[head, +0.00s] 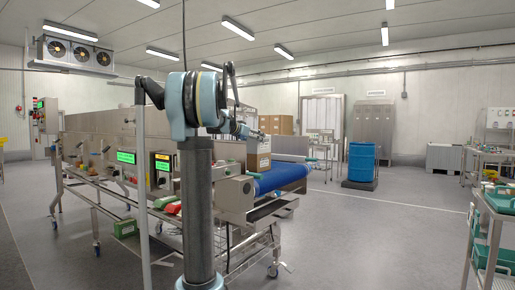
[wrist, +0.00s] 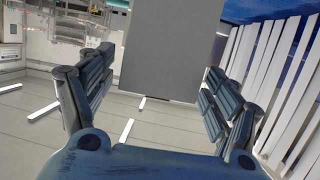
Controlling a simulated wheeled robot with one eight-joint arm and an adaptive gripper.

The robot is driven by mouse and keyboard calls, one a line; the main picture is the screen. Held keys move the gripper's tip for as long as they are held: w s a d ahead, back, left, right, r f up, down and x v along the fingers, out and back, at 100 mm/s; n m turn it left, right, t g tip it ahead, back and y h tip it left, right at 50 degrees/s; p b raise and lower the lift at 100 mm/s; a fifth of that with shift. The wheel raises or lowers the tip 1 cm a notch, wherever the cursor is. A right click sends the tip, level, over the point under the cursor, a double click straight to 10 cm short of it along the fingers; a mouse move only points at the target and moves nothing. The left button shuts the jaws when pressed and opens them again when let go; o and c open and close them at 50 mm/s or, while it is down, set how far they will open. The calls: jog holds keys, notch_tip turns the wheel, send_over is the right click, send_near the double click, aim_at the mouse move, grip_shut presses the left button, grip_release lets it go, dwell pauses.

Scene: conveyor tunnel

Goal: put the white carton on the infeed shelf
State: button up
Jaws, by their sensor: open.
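A small carton (head: 258,160) with tan and pale faces stands at the near end of the blue conveyor belt in the head view; I cannot tell for sure that it is the white carton. My gripper (head: 247,131) is small there, just above or beside this carton. In the wrist view my gripper (wrist: 160,65) is open, its two fingers wide apart. A flat grey face (wrist: 168,45) fills the gap beyond the fingers; I cannot tell whether it is the carton. No contact is clear. I cannot single out the infeed shelf with certainty.
The blue belt (head: 280,178) runs beside my column. A steel machine with green displays (head: 126,157) stands left. A blue drum (head: 362,160) stands behind, and a trolley with green trays (head: 495,258) at right. The floor between is clear. White slats (wrist: 285,75) line the wrist view's right.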

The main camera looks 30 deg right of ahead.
jog(key=shift+x, duration=2.55)
jog(key=shift+s, duration=0.1)
jog(key=c, duration=1.4)
jog(key=shift+c, duration=0.6)
jog(key=shift+r, duration=0.1)
jog(key=shift+c, duration=0.2)
